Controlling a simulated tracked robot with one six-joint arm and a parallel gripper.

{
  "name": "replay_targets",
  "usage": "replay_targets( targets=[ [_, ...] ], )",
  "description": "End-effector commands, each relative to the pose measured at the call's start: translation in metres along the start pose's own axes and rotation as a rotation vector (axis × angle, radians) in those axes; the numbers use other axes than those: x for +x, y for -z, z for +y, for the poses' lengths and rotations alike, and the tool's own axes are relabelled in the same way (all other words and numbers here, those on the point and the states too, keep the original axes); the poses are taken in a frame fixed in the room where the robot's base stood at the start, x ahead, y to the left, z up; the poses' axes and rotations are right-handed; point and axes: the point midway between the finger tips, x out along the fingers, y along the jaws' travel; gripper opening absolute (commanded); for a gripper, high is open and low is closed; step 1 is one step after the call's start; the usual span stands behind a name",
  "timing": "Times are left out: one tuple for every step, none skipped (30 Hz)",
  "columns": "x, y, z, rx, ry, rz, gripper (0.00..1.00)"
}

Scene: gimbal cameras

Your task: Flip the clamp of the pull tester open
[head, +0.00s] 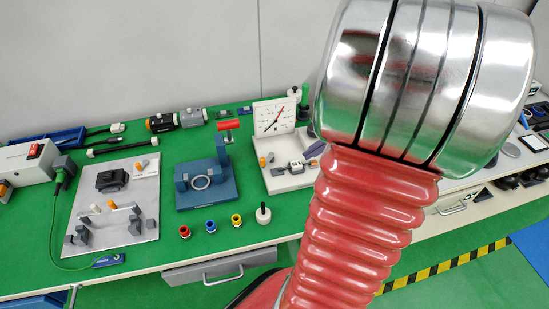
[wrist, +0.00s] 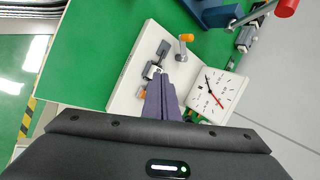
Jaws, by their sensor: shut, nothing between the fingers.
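In the wrist view the base (wrist: 128,88) is tilted in the picture, with the dial (wrist: 208,97) to the right. The clamp lever with an orange grip (wrist: 185,38) is at the base's upper edge; the orange grip (head: 262,161) is at the left in the head view. My gripper (wrist: 162,80) has purple-grey fingers, shut and empty, over the small grey fixture (wrist: 153,69). Contact cannot be told.
A blue press with a red handle (head: 228,126) stands left of the tester. A grey fixture plate (head: 118,180) is farther left. My red arm hides much of the right side.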

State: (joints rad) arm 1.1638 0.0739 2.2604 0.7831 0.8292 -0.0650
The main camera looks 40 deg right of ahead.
Motion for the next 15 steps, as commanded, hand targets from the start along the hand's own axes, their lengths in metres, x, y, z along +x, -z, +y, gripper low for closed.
replay_targets(
  targets=[
    [0.0, 0.0, -0.001, -0.045, 0.005, -0.002, 0.0],
    [0.0, 0.0, -0.002, -0.075, 0.008, -0.003, 0.0],
    [0.0, 0.0, -0.003, -0.114, 0.013, -0.005, 0.0],
    [0.0, -0.001, -0.004, -0.144, 0.016, -0.006, 0.0],
    [0.0, -0.001, -0.004, -0.174, 0.019, -0.007, 0.0],
    [0.0, -0.001, -0.005, -0.215, 0.023, -0.008, 0.0],
    [0.0, -0.001, -0.006, -0.245, 0.026, -0.009, 0.0],
    [0.0, -0.002, -0.007, -0.276, 0.029, -0.01, 0.0],
    [0.0, -0.002, -0.008, -0.317, 0.033, -0.011, 0.0],
    [0.0, -0.002, -0.009, -0.347, 0.037, -0.011, 0.0],
    [0.0, -0.003, -0.01, -0.377, 0.04, -0.011, 0.0],
    [0.0, -0.003, -0.011, -0.417, 0.045, -0.012, 0.0],
    [0.0, -0.003, -0.012, -0.448, 0.048, -0.012, 0.0],
    [-0.001, -0.004, -0.012, -0.479, 0.051, -0.012, 0.0],
    [-0.001, -0.004, -0.013, -0.521, 0.055, -0.012, 0.0]
  ],
)
